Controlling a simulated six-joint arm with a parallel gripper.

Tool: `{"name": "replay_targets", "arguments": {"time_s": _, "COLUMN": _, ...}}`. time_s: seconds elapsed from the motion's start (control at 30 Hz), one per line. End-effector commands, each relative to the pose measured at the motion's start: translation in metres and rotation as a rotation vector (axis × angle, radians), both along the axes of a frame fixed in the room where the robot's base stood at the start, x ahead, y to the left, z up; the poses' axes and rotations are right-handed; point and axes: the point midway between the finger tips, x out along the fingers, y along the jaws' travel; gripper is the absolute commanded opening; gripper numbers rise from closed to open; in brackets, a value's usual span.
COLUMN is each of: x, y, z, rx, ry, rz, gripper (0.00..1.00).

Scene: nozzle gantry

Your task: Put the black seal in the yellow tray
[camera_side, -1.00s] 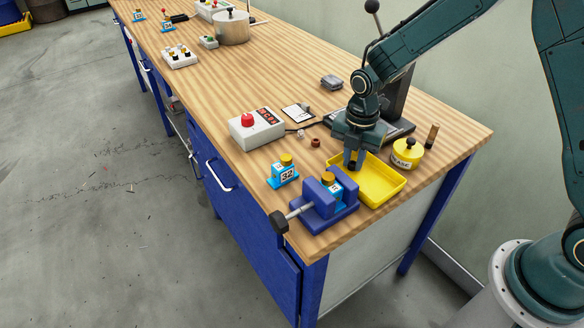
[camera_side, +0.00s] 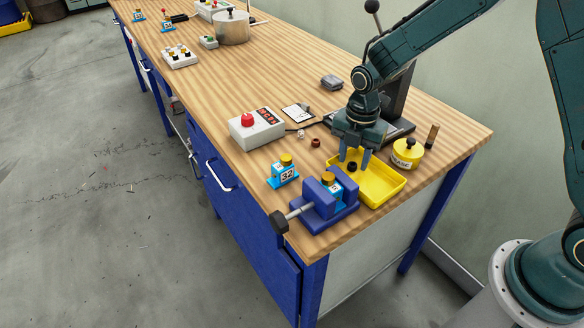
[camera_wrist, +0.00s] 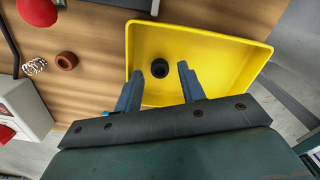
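The black seal (camera_side: 352,166) is a small black ring. In the wrist view the black seal (camera_wrist: 160,68) shows inside the yellow tray (camera_wrist: 250,60), toward its left part. The yellow tray (camera_side: 385,184) lies on the bench next to the blue vise. My gripper (camera_side: 354,158) is over the tray, fingers pointing down. In the wrist view my gripper (camera_wrist: 160,74) has its two blue fingers spread, with the seal showing between and beyond their tips, touching neither. Whether the seal rests on the tray floor or is still dropping I cannot tell.
A blue vise (camera_side: 316,213) holding a blue block stands in front of the tray. A blue block marked 32 (camera_side: 284,176), a brown ring (camera_side: 316,142), a white box with a red button (camera_side: 256,130) and a yellow grease pot (camera_side: 407,153) stand around.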

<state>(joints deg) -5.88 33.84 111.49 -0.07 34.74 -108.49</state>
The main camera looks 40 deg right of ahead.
Motion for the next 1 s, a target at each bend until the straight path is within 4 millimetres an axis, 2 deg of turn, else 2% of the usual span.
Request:
{"name": "replay_targets", "arguments": {"time_s": 0.6, "x": 0.001, "y": 0.0, "z": 0.091, "rx": 0.0, "ry": -0.005, "rz": 0.001, "gripper": 0.4}}
{"name": "replay_targets", "arguments": {"time_s": 0.8, "x": 0.001, "y": 0.0, "z": 0.109, "rx": -0.001, "ry": -0.003, "rz": 0.001, "gripper": 0.4}}
{"name": "replay_targets", "arguments": {"time_s": 1.0, "x": 0.0, "y": 0.0, "z": 0.113, "rx": 0.0, "ry": -0.001, "rz": 0.001, "gripper": 0.4}}
